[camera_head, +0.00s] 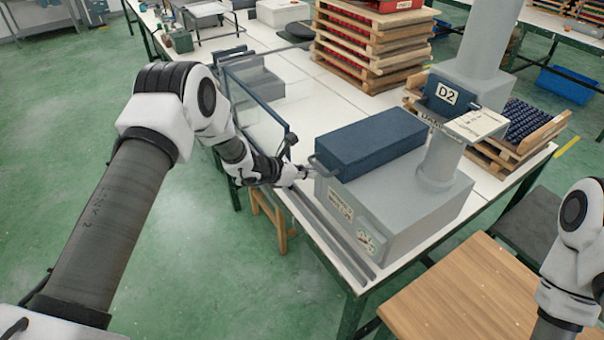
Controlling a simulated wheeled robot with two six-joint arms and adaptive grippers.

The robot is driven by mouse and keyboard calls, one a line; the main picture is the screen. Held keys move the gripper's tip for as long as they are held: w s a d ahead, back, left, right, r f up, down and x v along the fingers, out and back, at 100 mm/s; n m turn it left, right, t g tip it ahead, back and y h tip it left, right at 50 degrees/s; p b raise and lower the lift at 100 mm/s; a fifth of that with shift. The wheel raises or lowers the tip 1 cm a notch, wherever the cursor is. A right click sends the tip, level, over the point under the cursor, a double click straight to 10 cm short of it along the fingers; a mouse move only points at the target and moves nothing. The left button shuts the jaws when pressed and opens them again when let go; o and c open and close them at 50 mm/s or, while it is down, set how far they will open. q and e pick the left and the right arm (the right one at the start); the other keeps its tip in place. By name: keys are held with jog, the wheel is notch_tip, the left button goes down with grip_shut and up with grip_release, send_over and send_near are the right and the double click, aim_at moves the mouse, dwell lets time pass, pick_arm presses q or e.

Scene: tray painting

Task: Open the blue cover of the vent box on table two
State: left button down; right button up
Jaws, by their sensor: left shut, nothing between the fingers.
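The vent box (412,220) is a grey box on the white table (352,274), with a thick grey pipe rising from its top. Its dark blue cover (372,138) lies on the left part of the top and looks closed. A dark handle (320,165) sticks out at the cover's left end. My left gripper (304,172) is shut and empty, right beside the handle; I cannot tell whether it touches it. My right arm shows at the right edge, but its gripper is out of view.
A clear panel with a dark frame (262,112) stands left of the box, close to my left forearm. Stacked wooden trays (368,45) stand behind the box. A tray of dark parts (518,130) and a D2 sign (446,94) are at the right. A wooden surface (460,295) is in front.

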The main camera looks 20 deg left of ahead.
pick_arm(q)
jog(key=shift+w, duration=0.1)
pick_arm(e)
jog(key=shift+r, duration=0.1)
pick_arm(q)
jog(key=shift+r, duration=0.1)
